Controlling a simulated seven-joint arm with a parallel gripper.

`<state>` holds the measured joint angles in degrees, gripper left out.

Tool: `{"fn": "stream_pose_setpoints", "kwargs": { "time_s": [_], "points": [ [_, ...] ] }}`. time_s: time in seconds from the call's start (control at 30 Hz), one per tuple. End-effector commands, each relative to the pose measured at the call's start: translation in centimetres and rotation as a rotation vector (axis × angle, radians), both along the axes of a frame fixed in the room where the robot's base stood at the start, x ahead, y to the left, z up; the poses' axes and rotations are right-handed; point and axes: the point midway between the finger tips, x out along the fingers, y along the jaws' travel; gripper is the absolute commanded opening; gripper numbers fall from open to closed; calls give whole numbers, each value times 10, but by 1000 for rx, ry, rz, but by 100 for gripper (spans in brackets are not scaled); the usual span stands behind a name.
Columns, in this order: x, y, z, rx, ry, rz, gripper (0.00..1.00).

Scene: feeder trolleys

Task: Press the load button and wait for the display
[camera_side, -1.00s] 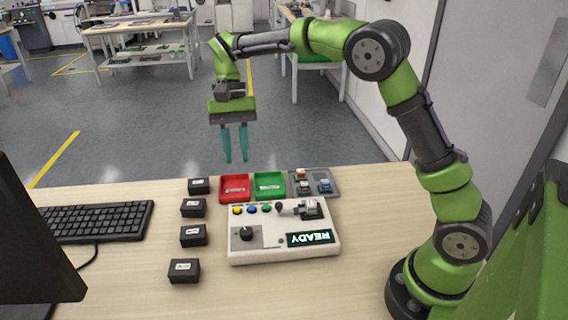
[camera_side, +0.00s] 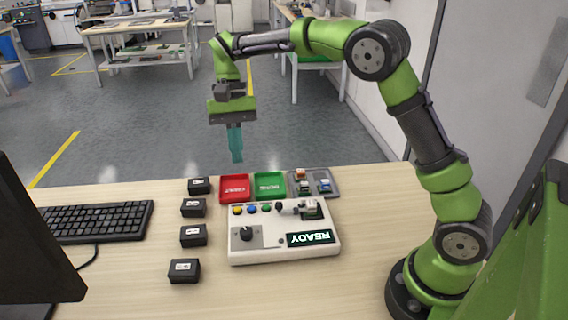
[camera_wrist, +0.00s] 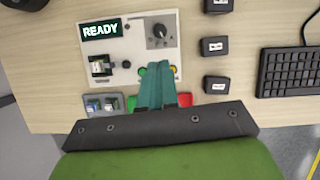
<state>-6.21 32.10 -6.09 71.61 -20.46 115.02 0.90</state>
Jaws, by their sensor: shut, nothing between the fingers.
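The white test device (camera_side: 262,258) lies on the table, with a dark display (camera_side: 310,238) lit with the word READY. The display (camera_wrist: 101,31) reads READY in the wrist view too. A yellow button (camera_side: 237,210), a blue button (camera_side: 252,208) and a green button (camera_side: 266,207) sit in a row along its far edge; I cannot read which is the load button. My gripper (camera_side: 237,160) is shut and empty, high above the far side of the device. In the wrist view its fingers (camera_wrist: 158,72) cover part of the button row.
A red tray (camera_side: 235,197), a green tray (camera_side: 270,196) and a grey tray (camera_side: 330,193) with small parts stand behind the device. Several black boxes (camera_side: 193,237) line its left. A keyboard (camera_side: 100,220) and a monitor (camera_side: 30,250) are farther left. A board sits in the device's socket (camera_wrist: 100,66).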

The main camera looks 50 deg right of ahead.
Motion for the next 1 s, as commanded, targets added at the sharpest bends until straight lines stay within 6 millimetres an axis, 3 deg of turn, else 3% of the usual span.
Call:
{"fn": "stream_pose_setpoints", "kwargs": {
  "time_s": [0.8, 1.0],
  "points": [
    [0, -3, 5, 0, -10, -8, 0],
    [-22, -19, 5, 102, -12, -112, 0]
  ]
}}
